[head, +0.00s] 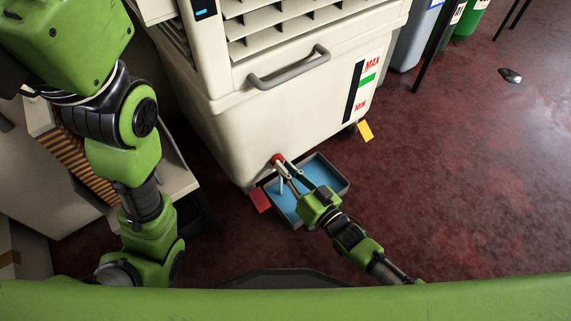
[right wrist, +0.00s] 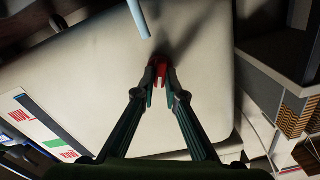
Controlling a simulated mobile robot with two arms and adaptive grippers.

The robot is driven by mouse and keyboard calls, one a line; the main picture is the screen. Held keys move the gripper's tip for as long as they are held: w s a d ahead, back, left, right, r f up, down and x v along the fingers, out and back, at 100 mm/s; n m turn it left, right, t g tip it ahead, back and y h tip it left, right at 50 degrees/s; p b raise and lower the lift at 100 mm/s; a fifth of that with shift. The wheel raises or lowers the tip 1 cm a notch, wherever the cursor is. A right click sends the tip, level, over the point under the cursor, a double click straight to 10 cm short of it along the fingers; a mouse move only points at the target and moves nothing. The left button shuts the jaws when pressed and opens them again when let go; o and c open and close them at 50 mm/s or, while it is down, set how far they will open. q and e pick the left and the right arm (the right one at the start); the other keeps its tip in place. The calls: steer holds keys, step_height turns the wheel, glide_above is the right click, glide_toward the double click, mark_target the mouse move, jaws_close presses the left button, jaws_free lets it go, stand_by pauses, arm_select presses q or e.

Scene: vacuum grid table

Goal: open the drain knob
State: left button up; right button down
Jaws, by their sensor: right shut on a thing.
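The red drain knob (head: 277,157) sits low on the front of the white cooler-like machine (head: 290,115). My right gripper (head: 284,166) reaches it from the lower right. In the right wrist view, its fingertips (right wrist: 160,70) are shut on the red knob (right wrist: 161,76), one on each side. A pale drain spout (right wrist: 138,18) shows near the knob, and in the head view it points down over the tray. My left arm shows at the left of the head view, but its gripper is not visible.
A grey tray (head: 335,167) with a blue inside lies on the dark red floor under the knob. A red card (head: 260,200) and a yellow card (head: 365,131) are near the machine's base. A grey handle (head: 290,72) sticks out above. Floor to the right is mostly clear.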

steer(key=shift+d+f+m, duration=0.1)
steer(key=shift+m, duration=3.2)
steer(key=shift+d+f+m, duration=0.1)
steer(key=shift+m, duration=3.2)
steer(key=c, duration=2.1)
jaws_free()
steer(key=v, duration=1.1)
steer(key=shift+s+d, duration=0.2)
steer(key=shift+s, duration=0.15)
steer(key=shift+s, duration=0.1)
